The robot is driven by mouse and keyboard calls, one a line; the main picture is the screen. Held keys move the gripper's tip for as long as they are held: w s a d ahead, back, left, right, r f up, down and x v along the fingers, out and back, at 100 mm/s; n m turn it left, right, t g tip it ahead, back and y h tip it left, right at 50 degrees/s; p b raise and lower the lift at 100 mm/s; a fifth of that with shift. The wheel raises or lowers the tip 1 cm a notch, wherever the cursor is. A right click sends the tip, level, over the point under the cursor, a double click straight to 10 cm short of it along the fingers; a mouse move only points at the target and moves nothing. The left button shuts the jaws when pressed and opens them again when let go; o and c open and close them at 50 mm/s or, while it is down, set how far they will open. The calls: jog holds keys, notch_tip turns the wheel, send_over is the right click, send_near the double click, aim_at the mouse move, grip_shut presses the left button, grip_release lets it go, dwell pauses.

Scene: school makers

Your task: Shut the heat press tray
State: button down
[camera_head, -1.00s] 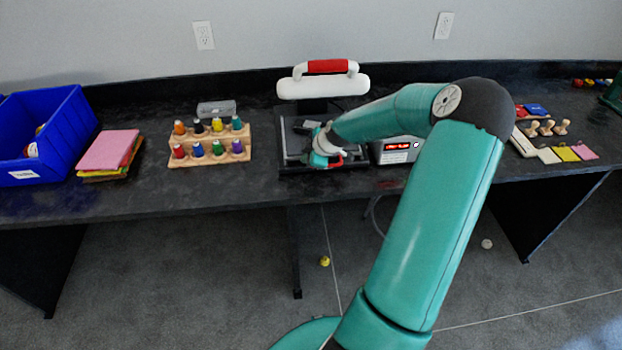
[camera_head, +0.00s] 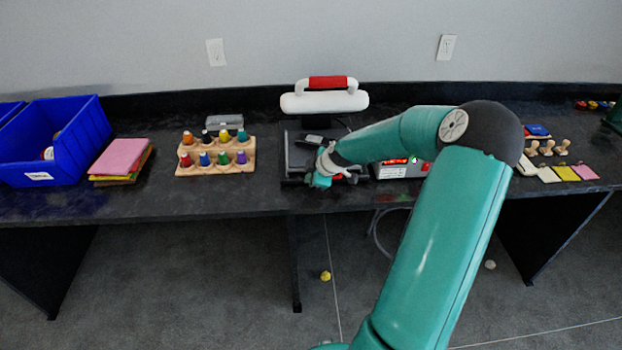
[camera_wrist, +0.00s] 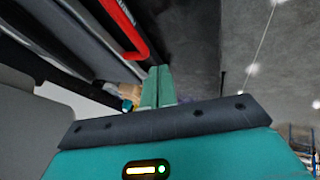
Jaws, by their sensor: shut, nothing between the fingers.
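The heat press stands on the black workbench, with its white upper part and red top grip (camera_head: 325,100) at the back. Its dark grey tray (camera_head: 297,157) lies in front of and below that upper part. My gripper (camera_head: 322,180) is at the tray's front edge and hides part of it. In the wrist view, a red handle bar (camera_wrist: 124,28) runs along the tray's front, just left of my fingers. My gripper's fingers (camera_wrist: 158,85) are shut with nothing between them. I cannot tell whether they touch the bar.
A control box with a red display (camera_head: 397,168) stands right of the tray. A wooden rack of coloured bottles (camera_head: 215,168) stands to the left, with felt sheets (camera_head: 120,160) and a blue bin (camera_head: 85,138) beyond. Wooden stamps (camera_head: 547,148) lie far right. The floor in front looks mostly clear.

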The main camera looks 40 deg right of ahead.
jog(key=v, duration=0.9)
jog(key=s+a+r+m+g+h, duration=0.1)
jog(key=s+a+r+g, duration=0.15)
jog(key=a, duration=0.65)
jog(key=s+a+r+m+g+h, duration=0.1)
jog(key=a+r+m, duration=0.15)
jog(key=a, duration=0.65)
jog(key=s+a+r+m+t, duration=0.1)
jog(key=s+a+r+m, duration=0.2)
jog(key=s+a+r, duration=0.2)
jog(key=s+a+r+m+y, duration=0.1)
jog(key=s+a+r+m, duration=0.2)
jog(key=s+a+r, duration=0.3)
jog(key=s+a, duration=0.3)
jog(key=s, duration=0.2)
jog(key=shift+s+a+m+t, duration=0.2)
jog(key=shift+a+m+t, duration=0.15)
